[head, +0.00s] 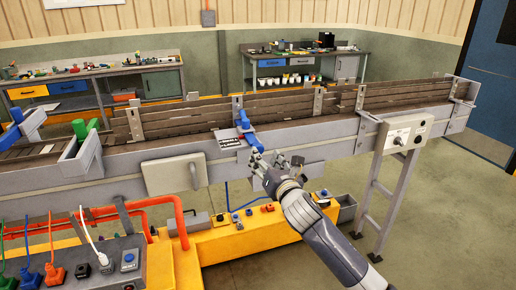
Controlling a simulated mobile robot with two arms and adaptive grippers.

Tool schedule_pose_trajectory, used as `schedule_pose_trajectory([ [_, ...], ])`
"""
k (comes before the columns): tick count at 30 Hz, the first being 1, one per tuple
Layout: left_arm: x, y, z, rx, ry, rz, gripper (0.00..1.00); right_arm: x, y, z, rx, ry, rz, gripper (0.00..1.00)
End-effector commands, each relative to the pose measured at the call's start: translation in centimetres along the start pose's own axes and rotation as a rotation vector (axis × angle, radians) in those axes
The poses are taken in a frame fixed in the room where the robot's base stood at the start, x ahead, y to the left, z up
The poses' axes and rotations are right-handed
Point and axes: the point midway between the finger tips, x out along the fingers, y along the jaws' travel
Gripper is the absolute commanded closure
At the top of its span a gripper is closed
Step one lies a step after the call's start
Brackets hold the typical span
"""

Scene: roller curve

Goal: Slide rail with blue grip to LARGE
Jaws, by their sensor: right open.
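The blue grip (248,130) stands at the near side of the roller conveyor, on a slide rail with an upright metal post behind it. A small label plate (228,139) lies just left of the grip; its words are too small to read. My right gripper (264,163) is open and empty, just below and slightly right of the blue grip. I cannot tell whether a fingertip touches the grip. My left gripper is not in view.
The conveyor (330,131) runs across the view with side guards. A green grip (81,129) and another blue handle (16,116) are at the left. A yellow base (226,240) with cables and buttons lies below. A control box (404,134) is at the right.

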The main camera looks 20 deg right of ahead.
Motion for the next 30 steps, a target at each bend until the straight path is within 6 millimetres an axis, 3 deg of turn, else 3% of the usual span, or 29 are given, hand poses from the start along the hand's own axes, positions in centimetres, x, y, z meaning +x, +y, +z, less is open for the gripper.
schedule_pose_trajectory([
  [6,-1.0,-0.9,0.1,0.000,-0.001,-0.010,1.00,3.4,0.1,0.2,0.003,0.001,0.000,0.50],
  [12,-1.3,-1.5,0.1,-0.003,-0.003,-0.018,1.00,5.4,0.0,0.1,0.003,0.001,-0.001,0.50],
  [26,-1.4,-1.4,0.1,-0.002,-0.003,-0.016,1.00,6.2,0.0,-0.1,0.002,0.001,0.001,0.50],
  [30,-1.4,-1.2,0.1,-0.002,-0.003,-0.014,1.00,6.2,0.0,-0.1,0.002,0.001,0.001,0.82],
])
